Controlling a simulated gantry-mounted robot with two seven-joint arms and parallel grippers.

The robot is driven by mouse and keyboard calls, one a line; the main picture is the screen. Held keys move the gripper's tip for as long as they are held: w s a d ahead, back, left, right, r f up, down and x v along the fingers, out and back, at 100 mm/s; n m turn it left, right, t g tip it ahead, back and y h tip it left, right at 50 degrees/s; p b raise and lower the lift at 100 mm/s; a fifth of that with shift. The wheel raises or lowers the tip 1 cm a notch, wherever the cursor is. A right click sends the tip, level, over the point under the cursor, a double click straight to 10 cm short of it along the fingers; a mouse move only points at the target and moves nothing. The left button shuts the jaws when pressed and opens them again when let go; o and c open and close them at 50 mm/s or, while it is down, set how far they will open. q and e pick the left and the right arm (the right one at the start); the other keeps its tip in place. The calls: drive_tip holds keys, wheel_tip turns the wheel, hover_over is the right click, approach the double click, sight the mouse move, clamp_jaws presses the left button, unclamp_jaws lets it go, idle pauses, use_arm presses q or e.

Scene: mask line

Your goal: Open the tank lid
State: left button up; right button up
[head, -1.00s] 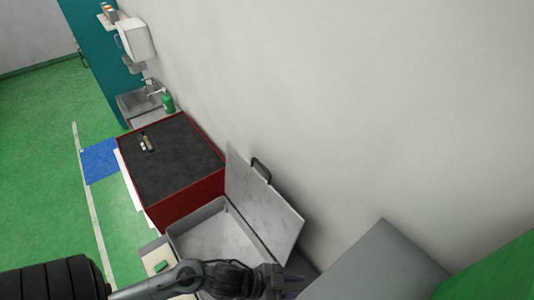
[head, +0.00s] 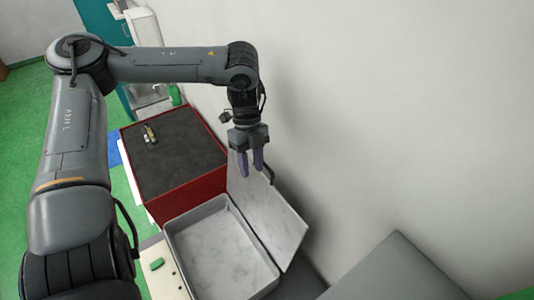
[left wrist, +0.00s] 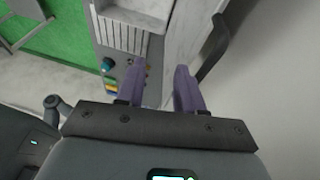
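The tank (head: 181,216) is a grey rectangular basin with a pale, empty-looking inside. Its lid (head: 281,218) is a pale panel standing raised and leaning back along the wall side, so the tank is open. A dark handle (head: 269,173) sits at the lid's upper edge; it also shows in the left wrist view (left wrist: 217,50). My left gripper (head: 251,172) points down by the lid's upper far corner, close to the handle. Its purple fingers are apart with nothing visible between them; the handle lies outside the fingers. My right gripper is not in view.
A red cabinet (head: 196,196) with a dark top stands beyond the tank. A grey box-like surface (head: 395,270) is at lower right. The wall (head: 400,120) is close behind the lid. A panel with coloured buttons (left wrist: 108,68) shows in the left wrist view.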

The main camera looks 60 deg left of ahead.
use_arm(q)
drive_tip(key=w+a+r+t+y, duration=0.15)
drive_tip(key=w+r+y, duration=0.25)
drive_tip(key=r, duration=0.6)
drive_tip(key=shift+m, duration=0.4)
drive_tip(key=f, duration=0.3)
drive_tip(key=f+p, duration=0.1)
drive_tip(key=f, duration=0.6)
drive_tip(key=shift+a+f, duration=0.25)
drive_tip(key=shift+a, duration=0.1)
clamp_jaws()
